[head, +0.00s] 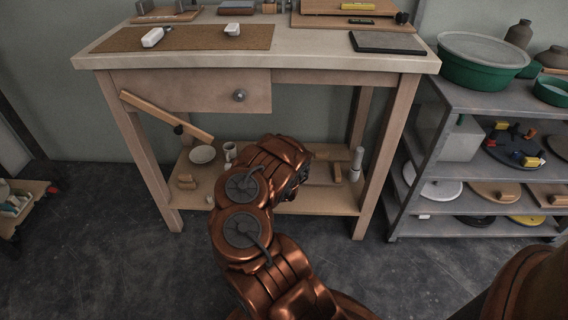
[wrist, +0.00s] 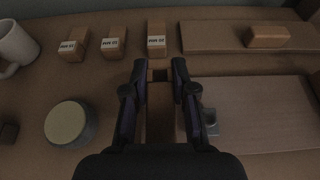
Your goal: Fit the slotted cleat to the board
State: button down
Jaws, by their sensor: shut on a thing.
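In the wrist view my gripper (wrist: 160,74) is shut on a narrow brown wooden piece (wrist: 160,125), which runs back between the fingers. It appears to be the cleat; its slot cannot be made out clearly. A flat wooden board (wrist: 265,112) lies to the right of the fingers, with a small grey metal part (wrist: 210,121) at its left edge. A second board (wrist: 220,38) lies farther back and carries a wooden block (wrist: 268,37). I cannot tell which board the task means. In the head view my arm hides the gripper at the lower shelf.
Three labelled wooden blocks (wrist: 114,44) stand beyond the fingers. A round pale-topped container (wrist: 69,123) and a white mug (wrist: 14,46) are to the left. In the head view, the workbench top (head: 310,62) overhangs the lower shelf (head: 320,203), and a leaning wooden bar (head: 165,117) crosses its left side.

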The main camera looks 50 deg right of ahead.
jog(key=shift+f+b, duration=0.75)
jog(key=shift+f, duration=0.2)
jog(key=c, duration=0.9)
grip_release()
jog(key=shift+o, duration=0.2)
jog(key=shift+r, duration=0.1)
jog(key=shift+r, duration=4.95)
